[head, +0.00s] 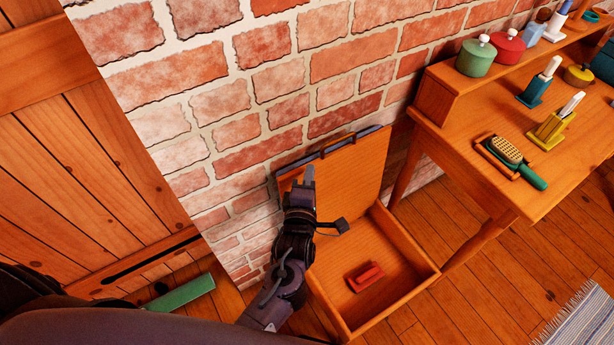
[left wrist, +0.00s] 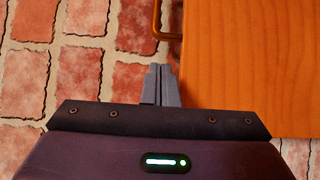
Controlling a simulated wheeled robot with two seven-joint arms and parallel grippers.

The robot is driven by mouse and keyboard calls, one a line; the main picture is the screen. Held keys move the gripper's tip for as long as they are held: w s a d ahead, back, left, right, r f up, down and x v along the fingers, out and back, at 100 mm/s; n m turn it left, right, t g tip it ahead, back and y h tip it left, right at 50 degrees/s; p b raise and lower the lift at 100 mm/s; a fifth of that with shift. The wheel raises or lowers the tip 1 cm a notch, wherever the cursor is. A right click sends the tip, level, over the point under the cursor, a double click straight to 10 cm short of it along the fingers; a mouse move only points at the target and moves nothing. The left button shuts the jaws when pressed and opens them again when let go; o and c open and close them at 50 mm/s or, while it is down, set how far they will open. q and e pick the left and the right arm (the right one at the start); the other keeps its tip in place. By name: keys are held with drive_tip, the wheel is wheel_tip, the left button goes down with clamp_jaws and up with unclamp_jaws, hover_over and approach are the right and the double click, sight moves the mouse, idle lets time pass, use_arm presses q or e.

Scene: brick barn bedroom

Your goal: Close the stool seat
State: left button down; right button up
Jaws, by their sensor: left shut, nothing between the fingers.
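The stool is a wooden box (head: 405,242) on the floor against the brick wall. Its seat (head: 362,165) stands raised like an open lid, leaning back near the wall, so the inside shows. A small red object (head: 364,277) lies on the bottom of the box. My left gripper (head: 309,175) is in front of the raised seat, near its left part, with its fingers together and empty. In the left wrist view the shut fingers (left wrist: 160,84) are beside the left edge of a wooden panel (left wrist: 255,65), with brick behind them. Contact cannot be told. My right gripper is not in view.
A wooden desk (head: 560,185) stands right of the stool, with pots, holders and a green-handled brush (head: 508,158) on it. A wooden door (head: 90,165) is at left. A green object (head: 180,293) lies on the floor near it. A striped rug (head: 582,318) lies at lower right.

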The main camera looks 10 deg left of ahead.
sight(313, 162)
use_arm(q)
drive_tip(key=w, duration=0.7)
drive_tip(key=shift+a+f, duration=0.25)
drive_tip(key=shift+a, duration=0.05)
drive_tip(key=shift+s, duration=0.1)
